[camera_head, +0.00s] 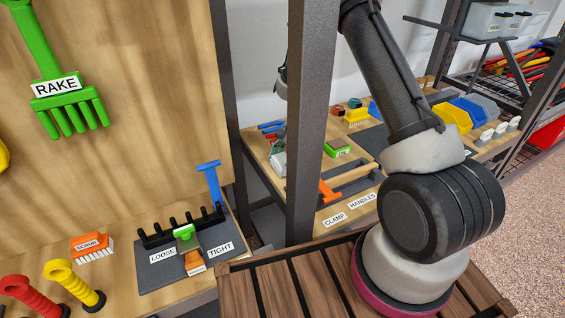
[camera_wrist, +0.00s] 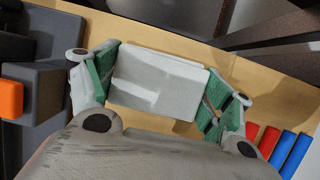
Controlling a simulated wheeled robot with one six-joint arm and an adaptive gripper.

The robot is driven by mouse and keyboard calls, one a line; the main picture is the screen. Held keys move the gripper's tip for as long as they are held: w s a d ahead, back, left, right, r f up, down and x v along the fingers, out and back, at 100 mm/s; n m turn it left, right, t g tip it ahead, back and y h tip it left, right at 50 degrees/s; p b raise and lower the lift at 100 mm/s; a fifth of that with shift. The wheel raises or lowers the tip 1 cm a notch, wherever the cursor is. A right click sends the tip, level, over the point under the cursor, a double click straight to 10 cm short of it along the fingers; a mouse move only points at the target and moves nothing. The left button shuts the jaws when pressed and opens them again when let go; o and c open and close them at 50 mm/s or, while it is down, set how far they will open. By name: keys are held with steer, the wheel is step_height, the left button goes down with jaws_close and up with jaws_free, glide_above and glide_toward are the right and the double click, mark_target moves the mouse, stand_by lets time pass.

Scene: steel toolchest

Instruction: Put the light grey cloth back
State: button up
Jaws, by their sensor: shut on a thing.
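The light grey cloth (camera_wrist: 160,78) shows in the wrist view as a pale, flat, folded block. My gripper (camera_wrist: 157,94), with green-lined fingers, is shut on it, one finger at each side. The cloth is over the pale wooden worktop (camera_wrist: 275,88); I cannot tell whether it touches the wood. In the head view my gripper (camera_head: 278,158) is small, at the left end of the back worktop, and partly hidden by the dark steel post. The cloth cannot be made out clearly there.
Red and blue handles (camera_wrist: 278,145) lie close to the right finger. A dark grey holder (camera_wrist: 45,95) with an orange part stands at left. The dark post (camera_head: 312,120) rises before the worktop. A clamp (camera_head: 330,190) and yellow bin (camera_head: 452,116) are farther right.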

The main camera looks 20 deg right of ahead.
steer(key=shift+f, duration=0.15)
steer(key=o, duration=1)
steer(key=shift+o, duration=0.2)
